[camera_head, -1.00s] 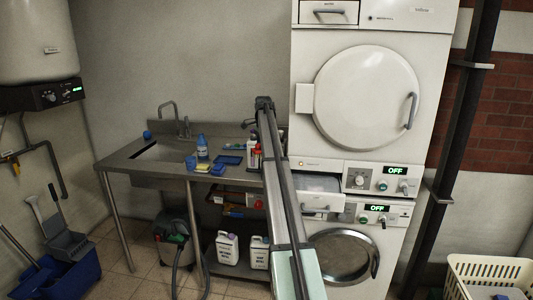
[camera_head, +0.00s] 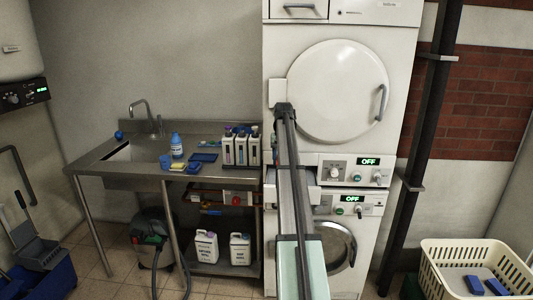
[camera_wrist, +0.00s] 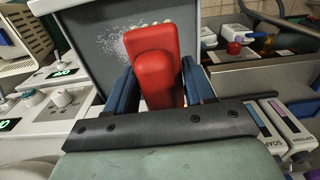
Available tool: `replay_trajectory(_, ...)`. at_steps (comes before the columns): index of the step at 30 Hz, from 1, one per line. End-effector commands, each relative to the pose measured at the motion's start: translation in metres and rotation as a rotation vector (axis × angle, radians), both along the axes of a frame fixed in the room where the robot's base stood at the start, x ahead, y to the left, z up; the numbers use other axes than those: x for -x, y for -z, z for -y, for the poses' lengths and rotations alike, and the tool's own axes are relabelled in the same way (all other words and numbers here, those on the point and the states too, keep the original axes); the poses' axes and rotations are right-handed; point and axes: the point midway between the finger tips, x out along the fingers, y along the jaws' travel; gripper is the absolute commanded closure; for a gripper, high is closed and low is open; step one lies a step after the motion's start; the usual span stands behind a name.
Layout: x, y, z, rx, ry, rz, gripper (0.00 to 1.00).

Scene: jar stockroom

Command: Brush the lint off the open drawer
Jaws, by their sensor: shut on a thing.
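I cannot tell whether the brush touches the drawer. In the head view the drawer front (camera_head: 306,194) juts out between the two machines, mostly covered by my arm.
The upper machine's round door (camera_head: 338,90) is closed above the drawer. A steel sink table (camera_head: 115,168) stands left, with several white bottles (camera_head: 241,150) at its near right end. A cream laundry basket (camera_head: 447,262) stands at lower right. A dark pipe (camera_head: 417,150) runs beside the machines.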

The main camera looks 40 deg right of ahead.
Motion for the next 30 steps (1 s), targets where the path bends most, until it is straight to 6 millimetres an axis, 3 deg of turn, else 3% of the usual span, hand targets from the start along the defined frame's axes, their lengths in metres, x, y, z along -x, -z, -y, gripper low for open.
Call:
replay_trajectory(11, 0.011, 0.016, 0.005, -0.001, -0.024, -0.001, 0.71)
replay_trajectory(30, 0.011, 0.075, 0.005, -0.001, -0.022, -0.001, 0.71)
